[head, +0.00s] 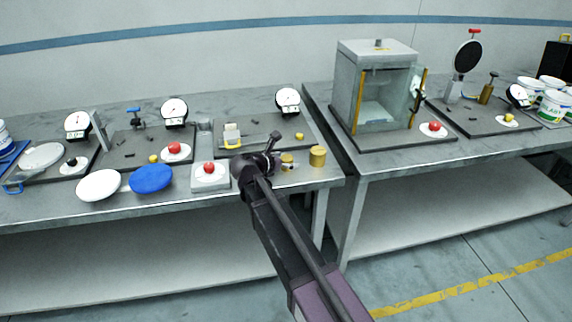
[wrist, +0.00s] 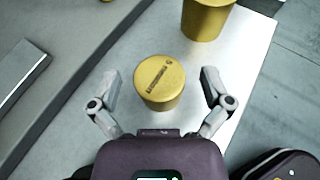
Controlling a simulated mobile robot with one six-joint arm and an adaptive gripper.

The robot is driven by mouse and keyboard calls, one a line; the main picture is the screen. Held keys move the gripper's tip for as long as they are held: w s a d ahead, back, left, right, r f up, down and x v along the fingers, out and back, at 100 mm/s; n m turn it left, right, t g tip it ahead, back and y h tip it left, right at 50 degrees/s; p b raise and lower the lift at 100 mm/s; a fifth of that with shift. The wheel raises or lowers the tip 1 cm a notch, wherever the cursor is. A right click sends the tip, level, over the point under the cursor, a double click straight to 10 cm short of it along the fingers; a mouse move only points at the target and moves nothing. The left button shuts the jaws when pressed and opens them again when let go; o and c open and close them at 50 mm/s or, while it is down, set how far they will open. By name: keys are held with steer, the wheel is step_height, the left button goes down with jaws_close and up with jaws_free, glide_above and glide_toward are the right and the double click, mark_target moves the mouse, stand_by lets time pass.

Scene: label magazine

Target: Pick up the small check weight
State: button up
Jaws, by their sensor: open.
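The small check weight (wrist: 160,95), a short brass-yellow cylinder with dark lettering on its top, stands upright on the bare table. In the head view the small weight (head: 288,158) is partly hidden by my gripper (head: 275,153). In the wrist view my gripper (wrist: 160,78) is open, with one finger on each side of the weight and a gap on both sides. A larger brass weight (wrist: 207,18) stands beyond it; it also shows in the head view (head: 318,155), right of the small one.
A dark base plate (wrist: 75,60) lies left of the small weight, and the table's edge is close on the right. A scale with a red knob (head: 209,168) stands left of my gripper. A glass-fronted cabinet (head: 376,47) stands on the right table.

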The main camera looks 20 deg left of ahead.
mark_target(287, 158)
stand_by(0.3)
jaws_close()
steer(key=shift+r, duration=0.15)
stand_by(0.3)
step_height(287, 158, up, 3)
steer(key=p, duration=0.3)
steer(key=shift+r+p, duration=0.2)
steer(key=shift+p, duration=0.15)
steer(key=s+a+r+p, duration=0.1)
steer(key=s+a, duration=0.3)
steer(key=s, duration=1.1)
steer(key=shift+s+r, duration=0.15)
steer(key=shift+s, duration=0.1)
steer(key=shift+a, duration=0.1)
